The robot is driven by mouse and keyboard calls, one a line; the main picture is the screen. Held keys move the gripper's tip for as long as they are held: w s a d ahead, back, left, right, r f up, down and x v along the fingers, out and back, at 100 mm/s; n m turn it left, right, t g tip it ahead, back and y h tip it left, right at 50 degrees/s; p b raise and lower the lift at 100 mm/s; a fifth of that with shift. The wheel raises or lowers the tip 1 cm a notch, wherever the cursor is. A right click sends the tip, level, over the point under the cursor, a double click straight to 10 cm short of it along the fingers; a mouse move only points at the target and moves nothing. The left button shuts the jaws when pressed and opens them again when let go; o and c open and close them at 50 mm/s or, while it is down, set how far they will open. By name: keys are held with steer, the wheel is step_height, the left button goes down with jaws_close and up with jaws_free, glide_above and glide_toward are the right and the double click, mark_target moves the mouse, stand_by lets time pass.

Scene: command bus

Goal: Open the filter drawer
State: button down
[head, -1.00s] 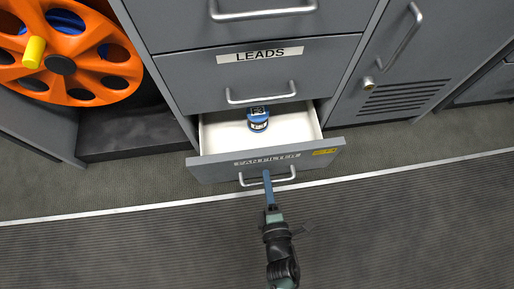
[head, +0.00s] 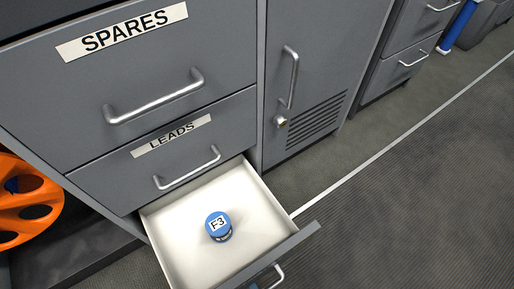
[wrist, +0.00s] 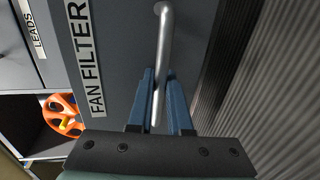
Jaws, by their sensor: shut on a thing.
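The filter drawer (head: 272,202) is the lowest drawer of the grey cabinet and stands pulled out, its white inside showing. A blue-topped filter canister marked F3 (head: 218,227) stands upright inside it. In the wrist view the drawer front (wrist: 115,50) carries the label FAN FILTER. My gripper (wrist: 160,95) has its blue fingers on either side of the silver bar handle (wrist: 164,40) and is shut on it. In the head view only part of the handle (head: 268,280) shows at the bottom edge, and most of my gripper is out of frame.
The LEADS drawer (head: 140,185) and SPARES drawer (head: 60,95) above are closed. A vented cabinet door (head: 310,90) stands shut to the right. An orange reel (head: 25,205) sits at the left. The ribbed floor (head: 420,190) at the right is clear.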

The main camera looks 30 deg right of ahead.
steer(key=c, duration=1.1)
jaws_free()
steer(key=p+v, duration=0.4)
steer(key=v, duration=0.9)
